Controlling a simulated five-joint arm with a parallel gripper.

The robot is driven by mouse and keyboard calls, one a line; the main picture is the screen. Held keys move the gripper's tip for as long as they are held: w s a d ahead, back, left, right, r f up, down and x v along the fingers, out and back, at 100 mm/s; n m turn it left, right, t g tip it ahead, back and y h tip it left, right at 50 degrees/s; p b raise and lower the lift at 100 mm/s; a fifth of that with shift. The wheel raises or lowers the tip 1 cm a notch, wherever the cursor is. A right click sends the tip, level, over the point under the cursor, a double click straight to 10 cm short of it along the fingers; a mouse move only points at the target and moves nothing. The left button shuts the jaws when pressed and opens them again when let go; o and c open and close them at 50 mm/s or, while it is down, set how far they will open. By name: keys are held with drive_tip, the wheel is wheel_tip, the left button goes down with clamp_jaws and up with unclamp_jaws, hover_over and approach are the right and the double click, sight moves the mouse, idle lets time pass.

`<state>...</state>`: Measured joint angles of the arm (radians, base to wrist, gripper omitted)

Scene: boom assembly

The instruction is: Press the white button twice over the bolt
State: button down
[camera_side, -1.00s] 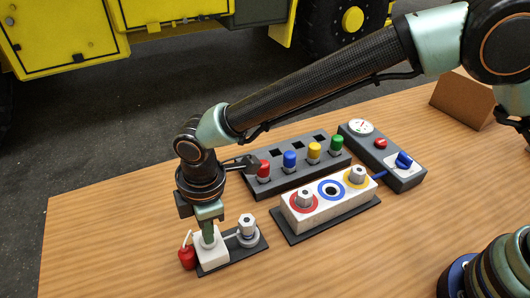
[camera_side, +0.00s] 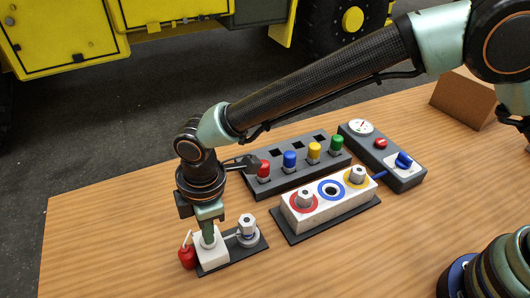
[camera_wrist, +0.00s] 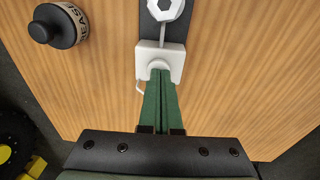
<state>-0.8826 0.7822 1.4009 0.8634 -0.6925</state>
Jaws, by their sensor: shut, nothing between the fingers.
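The white box (camera_side: 213,255) stands on a dark base plate near the table's front left. A bolt (camera_side: 247,225) with a hexagonal head stands upright on a round holder at the other end of that plate. My gripper (camera_side: 208,241) points down onto the top of the white box, its fingers together and empty. In the wrist view, the closed green fingertips (camera_wrist: 160,72) reach the round white button (camera_wrist: 158,65) on the box and partly cover it. I cannot tell whether the button is pressed down. The bolt head (camera_wrist: 165,8) shows at the top edge there.
A red canister (camera_side: 187,257) is close beside the white box. A white block (camera_side: 328,208) with coloured rings, a dark rack (camera_side: 262,187) with coloured knobs and a gauge box (camera_side: 403,178) stand to the right. A dark grease tin (camera_wrist: 61,27) shows in the wrist view.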

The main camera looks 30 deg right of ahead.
wheel_tip(320, 180, up, 13)
drive_tip(key=shift+s+d, duration=0.15)
drive_tip(key=shift+d, duration=0.1)
idle(0.6)
drive_tip(key=w+d+r+m+t, duration=0.15)
drive_tip(key=d+r+m, duration=0.25)
drive_tip(key=d, duration=0.7)
drive_tip(key=w+d+r+m+t, duration=0.15)
drive_tip(key=d+r+m, duration=0.3)
drive_tip(key=d, duration=0.65)
drive_tip(key=s+d+f+m+t, duration=0.1)
drive_tip(key=s+d+m, duration=0.2)
drive_tip(key=d, duration=0.6)
drive_tip(key=s+d+f+m+t, duration=0.1)
drive_tip(key=s+d+f+m, duration=0.1)
drive_tip(key=s+d+m, duration=0.2)
drive_tip(key=d+m, duration=0.2)
drive_tip(key=d, duration=0.2)
drive_tip(key=shift+d+h, duration=0.4)
